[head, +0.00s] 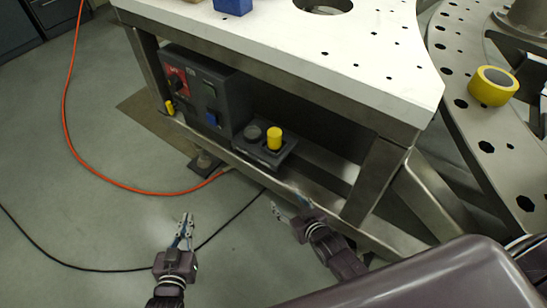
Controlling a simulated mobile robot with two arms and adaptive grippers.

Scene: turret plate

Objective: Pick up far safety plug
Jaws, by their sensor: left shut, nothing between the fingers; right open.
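A yellow cylindrical plug (274,138) stands upright in a dark two-place holder (266,154) on the lower shelf of the white-topped table. A dark round piece (252,132) fills the place to its left. A smaller yellow piece (169,107) shows low on the left end of the control box. I cannot tell for sure which yellow piece is the far safety plug. My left gripper (185,219) is shut and empty over the floor, lower left of the holder. My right gripper (289,203) is open and empty, below the holder in the picture, near the shelf's front rail.
The dark control box (209,91) with a red switch panel stands under the table (290,35). A table leg (375,180) is right of the holder. An orange cable (85,165) and black cable (85,268) cross the floor. Yellow tape (493,86) lies on the curved metal plate.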

